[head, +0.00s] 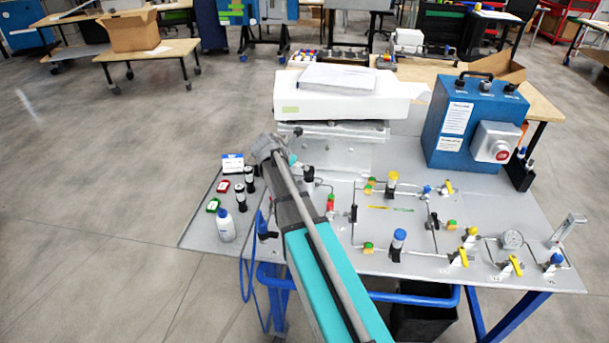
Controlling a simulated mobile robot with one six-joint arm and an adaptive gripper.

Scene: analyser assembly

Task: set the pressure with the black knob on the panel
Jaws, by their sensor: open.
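The panel (480,207) is a light grey sloping board with thin metal tubing and valves. A black knob (308,174) stands on its upper left part, just right of my arm. Other small black parts are on the panel, so I cannot tell surely which is the pressure knob. A round white-faced gauge (512,239) sits at the panel's right; its reading is too small to make out. My teal and grey arm reaches up over the left part of the panel and covers some of it. My gripper's fingers do not show.
A blue box with a red button (462,122) and a white instrument (338,103) stand behind the valves. A white bottle (225,224) and black-capped vials (240,197) stand at the left. Yellow-handled valves (459,257) crowd the right front. Open floor lies left.

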